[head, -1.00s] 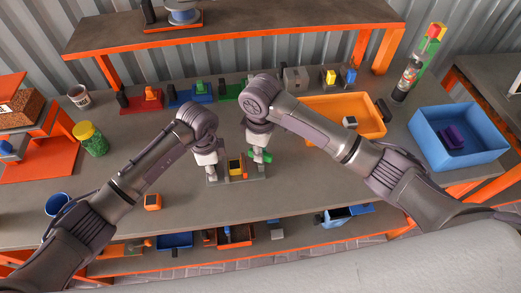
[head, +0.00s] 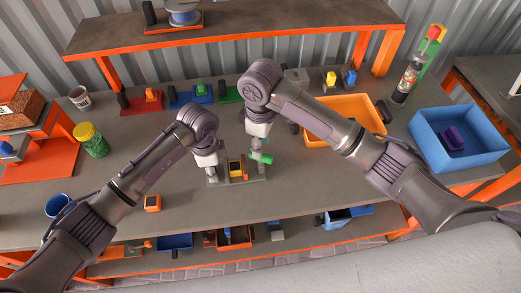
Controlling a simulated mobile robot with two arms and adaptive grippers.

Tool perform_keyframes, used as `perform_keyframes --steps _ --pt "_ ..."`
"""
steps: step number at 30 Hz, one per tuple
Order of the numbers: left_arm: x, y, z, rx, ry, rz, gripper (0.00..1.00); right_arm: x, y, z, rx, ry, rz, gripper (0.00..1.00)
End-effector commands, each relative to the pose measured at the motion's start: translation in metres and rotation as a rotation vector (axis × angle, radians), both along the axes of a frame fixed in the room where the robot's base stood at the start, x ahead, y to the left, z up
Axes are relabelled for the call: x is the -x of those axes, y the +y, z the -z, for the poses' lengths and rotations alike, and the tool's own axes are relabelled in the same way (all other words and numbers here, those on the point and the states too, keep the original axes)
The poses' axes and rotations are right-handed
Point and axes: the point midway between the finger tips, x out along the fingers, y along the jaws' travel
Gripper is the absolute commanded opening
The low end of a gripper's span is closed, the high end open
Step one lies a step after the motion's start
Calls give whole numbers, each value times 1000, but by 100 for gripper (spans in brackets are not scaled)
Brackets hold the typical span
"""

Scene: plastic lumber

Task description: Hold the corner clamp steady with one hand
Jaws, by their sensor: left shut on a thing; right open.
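The corner clamp (head: 237,167), with a yellow-and-black block in its middle and a grey base, sits on the grey bench top below my two hands. A green cylindrical part (head: 262,157) shows at its right side. My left gripper (head: 211,175) is shut on the clamp's left side; the fingertips are small and partly hidden. My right gripper (head: 256,149) is open just above and beside the green part. I cannot tell whether it touches it.
An orange tray (head: 379,134) and a blue bin (head: 462,167) stand to the right. A green jar with a yellow lid (head: 91,140), a blue cup (head: 57,204) and a small orange block (head: 152,203) are on the left. A raised shelf (head: 235,37) spans the back. Bench in front is clear.

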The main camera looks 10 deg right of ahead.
Motion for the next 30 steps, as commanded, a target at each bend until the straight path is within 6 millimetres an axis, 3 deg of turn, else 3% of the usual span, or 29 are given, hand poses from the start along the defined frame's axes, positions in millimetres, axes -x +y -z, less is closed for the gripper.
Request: perform_keyframes --steps 3,9,15,26,27,30 --pt "0 0 0 0 1 0 0 -1 1 -29 -3 -5 -1 44" --pt "0 0 0 0 1 0 0 -2 0 -65 1 -6 -1 44" --pt "0 0 0 0 1 0 0 0 0 -78 1 -2 -1 44" --pt "0 0 0 -1 1 0 0 0 0 -79 0 0 -1 44" --pt "0 0 0 -1 1 0 36 0 0 -79 0 0 -1 44" --pt "0 0 0 -1 0 0 53 0 0 -79 0 0 -1 44"
